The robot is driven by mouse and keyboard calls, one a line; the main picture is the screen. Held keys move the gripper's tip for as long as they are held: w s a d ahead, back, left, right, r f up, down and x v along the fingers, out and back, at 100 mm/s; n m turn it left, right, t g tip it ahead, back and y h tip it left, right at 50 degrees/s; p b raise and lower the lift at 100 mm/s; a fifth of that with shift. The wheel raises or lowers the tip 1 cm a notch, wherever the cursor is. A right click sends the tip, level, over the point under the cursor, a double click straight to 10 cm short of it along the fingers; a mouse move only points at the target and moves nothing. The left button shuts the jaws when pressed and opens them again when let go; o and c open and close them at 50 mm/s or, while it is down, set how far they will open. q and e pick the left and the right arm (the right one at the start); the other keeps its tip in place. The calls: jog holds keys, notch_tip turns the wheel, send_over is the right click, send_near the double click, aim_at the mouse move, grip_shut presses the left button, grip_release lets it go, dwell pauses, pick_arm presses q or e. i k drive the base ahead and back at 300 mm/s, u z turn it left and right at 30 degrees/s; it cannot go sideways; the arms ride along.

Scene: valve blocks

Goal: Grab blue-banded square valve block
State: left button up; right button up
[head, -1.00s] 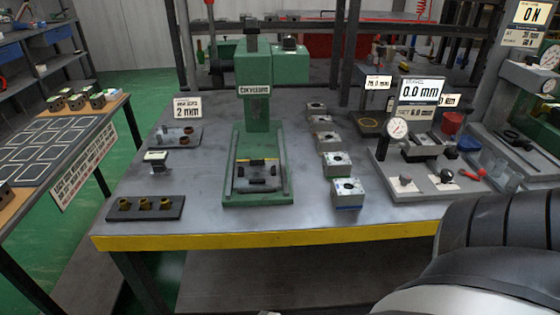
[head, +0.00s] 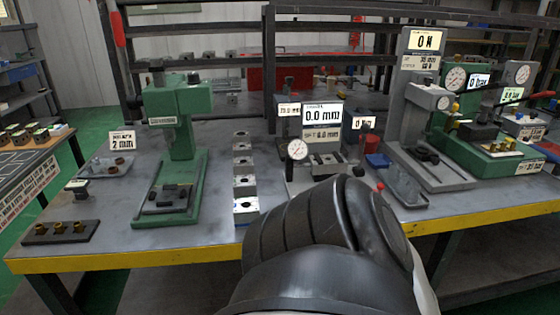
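Several grey square valve blocks stand in a row on the grey table (head: 115,228), running from front to back. The nearest block (head: 246,206) has a pale top with a dark hole and a blue band low on its front face. It sits near the table's yellow front edge, just left of my dark arm link. Another block (head: 244,185) stands right behind it. Neither of my grippers shows in the head view; only a thick dark arm link of mine fills the lower middle, hiding part of the table and its front edge.
A green press (head: 178,150) stands left of the row. A dial gauge (head: 297,149) and grey stand are on the right, close behind my arm. A rack with brass parts (head: 58,231) lies front left. Bare table lies between press and row.

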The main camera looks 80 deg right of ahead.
aim_at(243, 217)
jog(key=k, duration=0.45)
jog(key=z, duration=1.1)
